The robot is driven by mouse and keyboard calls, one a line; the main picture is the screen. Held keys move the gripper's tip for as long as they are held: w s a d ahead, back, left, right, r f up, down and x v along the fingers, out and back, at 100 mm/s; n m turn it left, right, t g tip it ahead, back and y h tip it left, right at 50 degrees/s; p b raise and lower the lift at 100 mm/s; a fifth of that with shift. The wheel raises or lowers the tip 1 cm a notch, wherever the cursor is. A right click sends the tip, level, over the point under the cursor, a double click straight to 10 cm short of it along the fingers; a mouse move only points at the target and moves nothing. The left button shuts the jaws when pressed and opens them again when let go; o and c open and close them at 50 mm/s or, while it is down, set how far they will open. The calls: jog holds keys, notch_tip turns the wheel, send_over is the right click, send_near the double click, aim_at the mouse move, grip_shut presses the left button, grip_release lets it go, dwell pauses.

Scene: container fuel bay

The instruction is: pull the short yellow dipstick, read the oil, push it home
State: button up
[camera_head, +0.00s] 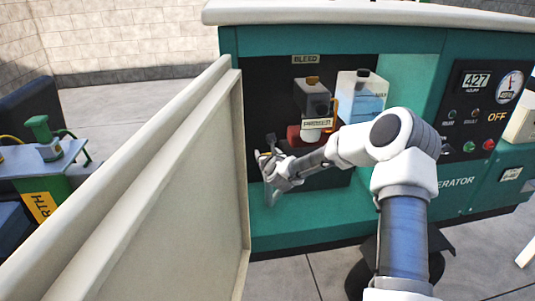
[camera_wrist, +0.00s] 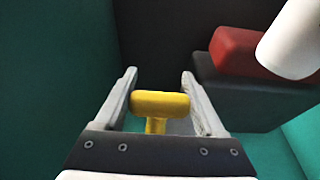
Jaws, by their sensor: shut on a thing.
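The short yellow dipstick (camera_wrist: 160,103) shows its T-shaped handle in the wrist view, with a bit of its stem below. My gripper (camera_wrist: 161,100) is shut on this handle, one finger at each end of the crossbar. The lower stem is hidden behind the gripper body, so I cannot tell whether it sits in its tube. In the head view my gripper (camera_head: 268,168) is at the left side of the dark engine bay of the teal generator (camera_head: 410,75).
A red block (camera_wrist: 240,52) and a white cylinder (camera_wrist: 292,40) stand close on the right. The open door (camera_head: 190,190) is left of my arm. A bottle of blue liquid (camera_head: 362,100) and the control panel (camera_head: 480,105) lie further right.

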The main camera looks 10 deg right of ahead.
jog(key=o, duration=1.3)
jog(key=p+v, duration=0.3)
jog(key=v, duration=1.4)
jog(key=shift+s+r+p, duration=0.1)
jog(key=shift+s+p, duration=0.05)
jog(key=shift+p, duration=0.15)
